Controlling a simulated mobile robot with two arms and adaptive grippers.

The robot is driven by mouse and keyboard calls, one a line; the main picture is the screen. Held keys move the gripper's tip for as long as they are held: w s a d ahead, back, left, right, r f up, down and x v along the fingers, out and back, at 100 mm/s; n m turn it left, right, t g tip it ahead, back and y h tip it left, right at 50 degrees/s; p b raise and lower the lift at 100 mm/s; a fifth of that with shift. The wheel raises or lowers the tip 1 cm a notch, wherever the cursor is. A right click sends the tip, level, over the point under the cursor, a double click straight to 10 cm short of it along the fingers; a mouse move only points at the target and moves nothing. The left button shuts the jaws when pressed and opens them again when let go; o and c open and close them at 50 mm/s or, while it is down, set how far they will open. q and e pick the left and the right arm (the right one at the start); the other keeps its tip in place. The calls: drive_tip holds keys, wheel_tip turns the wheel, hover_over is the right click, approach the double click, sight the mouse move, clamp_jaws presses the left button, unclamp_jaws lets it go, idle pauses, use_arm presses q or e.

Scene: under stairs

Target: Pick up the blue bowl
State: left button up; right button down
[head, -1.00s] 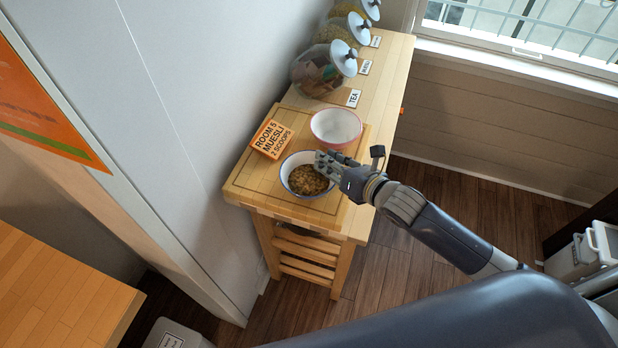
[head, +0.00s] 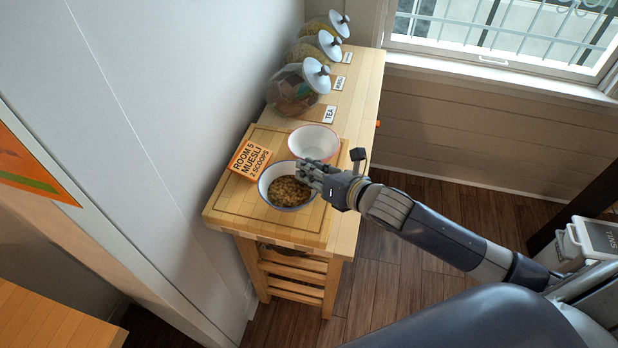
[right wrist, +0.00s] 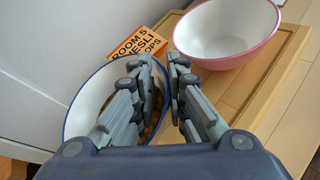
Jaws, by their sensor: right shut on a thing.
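The blue bowl (head: 268,198) is white with a blue rim and holds brown muesli. It is at the front of the wooden board, and in the right wrist view the bowl (right wrist: 84,101) is partly hidden behind the fingers. My right gripper (head: 308,172) is shut on its right rim, with the fingers on either side of the wall in the right wrist view (right wrist: 160,84). The bowl looks about level. I cannot tell whether it is clear of the board. My left gripper is not in view.
A white bowl with a pink rim (head: 313,142) stands just behind. An orange muesli sign (head: 249,160) is close at the left. The wooden board (head: 236,205) lies on a narrow cart. Lidded jars (head: 298,88) stand farther back along the wall.

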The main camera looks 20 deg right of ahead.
drive_tip(key=s+d+r+b, duration=0.1)
drive_tip(key=d+b, duration=0.1)
drive_tip(key=d, duration=0.5)
drive_tip(key=s+d+r+b, duration=0.1)
drive_tip(key=s+d, duration=0.1)
drive_tip(key=d, duration=0.6)
drive_tip(key=shift+s+b, duration=0.3)
drive_tip(key=shift+b, duration=0.1)
drive_tip(key=shift+d, duration=0.3)
drive_tip(key=c, duration=2.1)
unclamp_jaws()
drive_tip(key=shift+c, duration=0.2)
clamp_jaws()
drive_tip(key=shift+s, duration=0.1)
